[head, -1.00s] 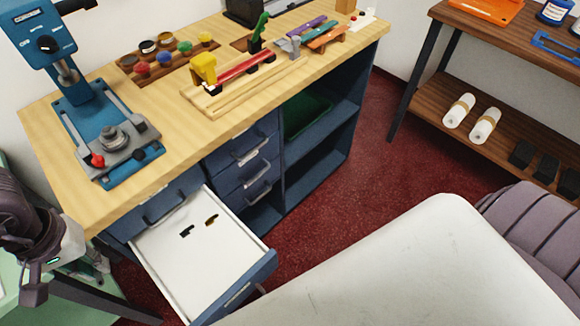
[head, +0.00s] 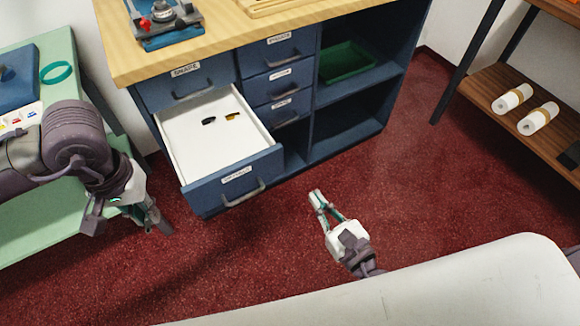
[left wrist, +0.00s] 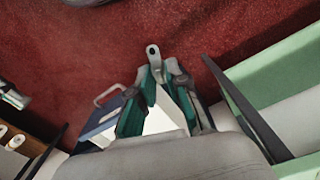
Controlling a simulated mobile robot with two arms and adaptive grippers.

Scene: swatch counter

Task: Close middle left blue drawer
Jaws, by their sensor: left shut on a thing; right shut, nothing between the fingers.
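The middle left blue drawer (head: 232,183) is pulled far out of the cabinet, below the shut top left drawer (head: 187,85). Its front has a label and a grey bar handle (head: 243,193). A dark piece (head: 209,121) and a brown piece (head: 232,116) lie on its white floor. My left gripper (head: 155,220) is left of the drawer front, apart from it, pointing down. My right gripper (head: 316,196) is shut and empty over the floor, right of the drawer.
A green table (head: 30,222) stands left of the cabinet, close to my left arm. Shut small drawers (head: 279,83) and open shelves with a green tray (head: 346,63) are right of the open drawer. Red carpet (head: 250,245) is clear before the cabinet. A wooden shelf stands far right.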

